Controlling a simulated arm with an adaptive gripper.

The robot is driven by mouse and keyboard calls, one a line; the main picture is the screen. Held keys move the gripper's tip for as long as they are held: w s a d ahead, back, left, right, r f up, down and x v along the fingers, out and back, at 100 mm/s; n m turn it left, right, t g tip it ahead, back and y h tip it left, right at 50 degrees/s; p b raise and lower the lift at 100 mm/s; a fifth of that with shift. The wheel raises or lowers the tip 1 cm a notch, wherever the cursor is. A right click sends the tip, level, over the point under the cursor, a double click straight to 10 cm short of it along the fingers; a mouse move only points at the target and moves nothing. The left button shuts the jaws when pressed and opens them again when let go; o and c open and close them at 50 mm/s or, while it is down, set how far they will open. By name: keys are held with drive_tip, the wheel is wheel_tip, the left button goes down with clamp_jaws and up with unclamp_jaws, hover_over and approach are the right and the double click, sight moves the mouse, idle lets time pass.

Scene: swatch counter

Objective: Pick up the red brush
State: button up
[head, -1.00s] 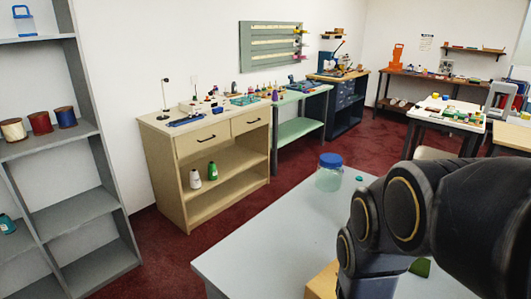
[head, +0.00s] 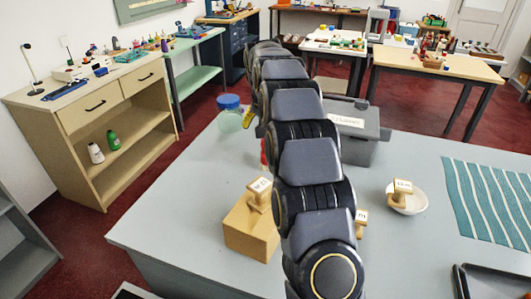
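I cannot make out a whole red brush. A small red thing (head: 264,152) shows on the grey counter (head: 185,215) at the left edge of my arm, mostly hidden behind it; I cannot tell whether it is the brush. My arm stretches from the bottom middle up across the counter and covers its centre. My gripper is not visible in the head view. A slim yellow thing (head: 248,118) shows between my arm and a clear jar with a blue lid (head: 230,117); its nature is unclear.
A wooden block (head: 252,230) bears a stamp (head: 259,193). A grey labelled box (head: 365,148) stands behind my arm. Another stamp (head: 402,190) sits in a white bowl (head: 418,204). A striped teal cloth (head: 490,203) and black tray (head: 495,283) lie right. The counter's front left is clear.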

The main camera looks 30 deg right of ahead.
drive_tip(key=x, duration=0.8)
drive_tip(key=shift+s, duration=0.45)
clamp_jaws()
